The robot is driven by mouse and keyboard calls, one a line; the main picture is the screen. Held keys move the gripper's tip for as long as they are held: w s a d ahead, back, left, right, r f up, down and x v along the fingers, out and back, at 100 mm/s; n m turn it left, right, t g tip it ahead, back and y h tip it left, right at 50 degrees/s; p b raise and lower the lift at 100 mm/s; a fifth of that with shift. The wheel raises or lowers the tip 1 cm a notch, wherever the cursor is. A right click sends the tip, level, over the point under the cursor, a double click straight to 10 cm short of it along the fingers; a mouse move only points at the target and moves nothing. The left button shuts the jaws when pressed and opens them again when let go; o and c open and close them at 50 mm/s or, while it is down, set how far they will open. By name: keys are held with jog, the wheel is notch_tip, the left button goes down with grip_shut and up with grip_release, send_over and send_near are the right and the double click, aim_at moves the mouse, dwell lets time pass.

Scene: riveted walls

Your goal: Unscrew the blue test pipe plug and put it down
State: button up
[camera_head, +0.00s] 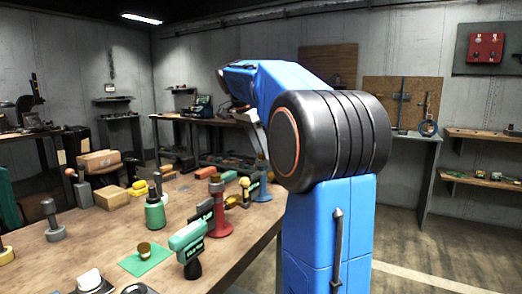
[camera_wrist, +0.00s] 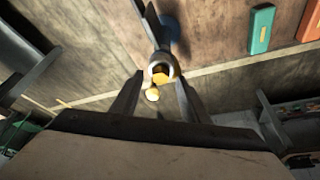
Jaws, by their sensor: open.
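In the wrist view, a brass-yellow plug (camera_wrist: 161,74) sits in a grey ring-shaped pipe end (camera_wrist: 158,60), with a dark bluish part behind it.
A red pipe stand (camera_head: 217,212) stands left of the blue one. A green drill (camera_head: 189,242), a green pad (camera_head: 146,259) with a brass piece on it, a green bottle (camera_head: 155,214) and a grey stand (camera_head: 54,226) also occupy the wooden table (camera_head: 112,228). Bare wood lies between them.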

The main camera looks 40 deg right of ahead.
jog(key=shift+f, duration=0.1)
jog(key=c, duration=0.7)
jog(key=o, duration=0.7)
